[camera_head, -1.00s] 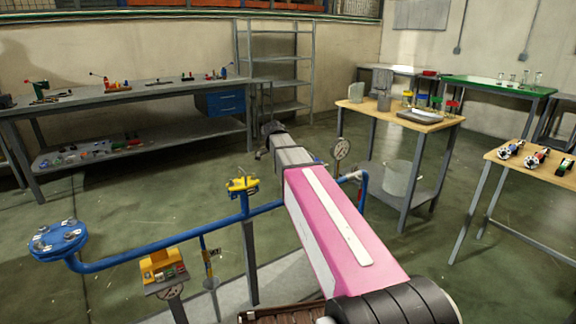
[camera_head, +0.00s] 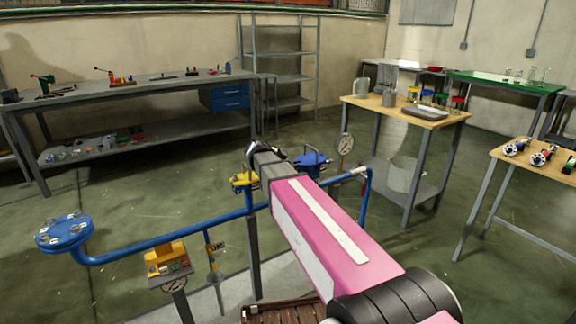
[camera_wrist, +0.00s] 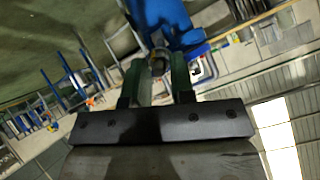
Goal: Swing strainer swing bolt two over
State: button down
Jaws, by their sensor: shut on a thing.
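The blue strainer (camera_head: 312,162) sits on the blue pipe line, just right of my arm's end in the head view. In the wrist view its blue body (camera_wrist: 160,14) fills the top middle, just beyond the fingertips. My gripper (camera_wrist: 157,62) is shut on a small metal piece, the swing bolt (camera_wrist: 158,46), at the strainer's edge. Most of the bolt is hidden between the fingers, so its tilt cannot be told. In the head view my arm hides the fingers and the bolt.
A yellow valve (camera_head: 243,180) stands on the pipe close left of my arm's end. A pressure gauge (camera_head: 345,144) rises to the right of the strainer. A blue flange (camera_head: 64,232) ends the pipe at left. The wooden table (camera_head: 408,112) stands behind, with open floor between.

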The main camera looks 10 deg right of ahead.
jog(key=shift+a+f, duration=0.1)
dwell(0.4)
jog(key=c, duration=1.2)
grip_release()
